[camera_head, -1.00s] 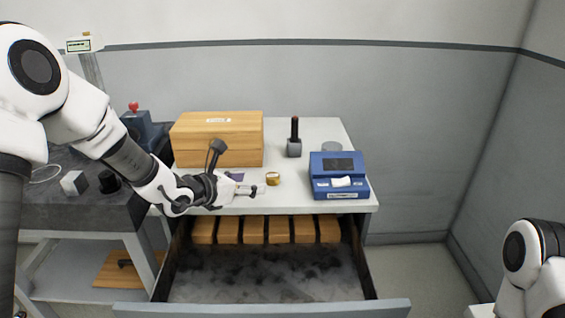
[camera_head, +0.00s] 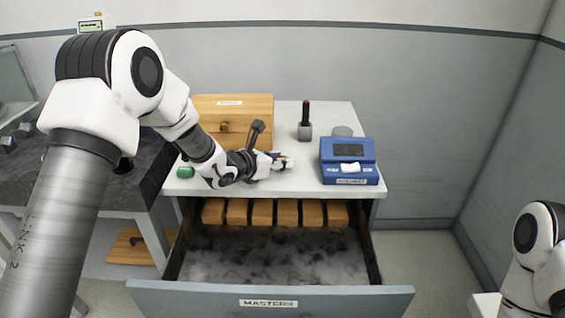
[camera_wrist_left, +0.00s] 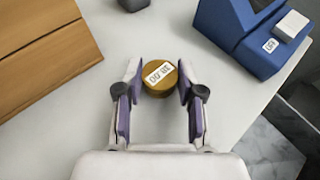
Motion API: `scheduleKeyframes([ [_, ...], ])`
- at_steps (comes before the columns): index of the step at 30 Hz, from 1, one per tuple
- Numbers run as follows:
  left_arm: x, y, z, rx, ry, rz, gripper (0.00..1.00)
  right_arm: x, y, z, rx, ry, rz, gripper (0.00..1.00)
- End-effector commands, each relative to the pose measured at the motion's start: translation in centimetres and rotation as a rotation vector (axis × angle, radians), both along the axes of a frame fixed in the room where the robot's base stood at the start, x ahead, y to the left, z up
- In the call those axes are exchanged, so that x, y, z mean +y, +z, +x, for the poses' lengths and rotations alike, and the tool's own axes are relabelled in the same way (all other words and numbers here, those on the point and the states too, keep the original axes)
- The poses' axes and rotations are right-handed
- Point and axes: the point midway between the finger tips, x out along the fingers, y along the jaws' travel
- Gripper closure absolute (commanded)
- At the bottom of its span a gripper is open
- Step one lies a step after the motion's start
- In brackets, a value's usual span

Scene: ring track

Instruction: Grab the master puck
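The master puck, a short brass-coloured cylinder with a white printed label, shows in the left wrist view (camera_wrist_left: 159,79). It stands on the white tabletop between the tips of my left gripper (camera_wrist_left: 157,88). The fingers are spread, one on each side of the puck, and a gap shows on at least part of each side; contact is hard to tell. In the head view my left gripper (camera_head: 279,162) reaches over the table and mostly hides the puck. My right arm shows only at the right edge; its gripper is out of view.
A wooden box (camera_head: 250,108) stands behind the gripper and a blue device (camera_head: 349,163) to its right. A dark upright tool (camera_head: 305,125) stands at the back, and a green item (camera_head: 185,172) lies at left. An open drawer (camera_head: 270,298) marked MASTERS juts out below.

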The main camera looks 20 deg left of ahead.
Motion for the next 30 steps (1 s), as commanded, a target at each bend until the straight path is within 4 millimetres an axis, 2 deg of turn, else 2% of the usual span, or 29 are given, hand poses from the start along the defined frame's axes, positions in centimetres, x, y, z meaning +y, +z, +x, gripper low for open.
scheduleKeyframes([
  [14,0.0,0.4,0.0,0.001,0.0,0.001,1.0,0.0,-0.1,0.0,0.0,0.0,0.0,1.0],
  [22,0.0,3.6,0.0,-0.002,0.001,0.0,1.0,0.0,-0.4,0.0,0.0,0.0,0.0,1.0],
  [26,-1.0,3.5,-2.5,0.001,-0.001,-0.001,1.0,0.0,-1.3,0.0,0.0,0.0,0.0,1.0],
  [30,-2.3,3.8,-5.9,0.001,-0.003,0.002,1.0,0.0,-2.1,0.0,0.0,0.0,0.0,1.0],
])
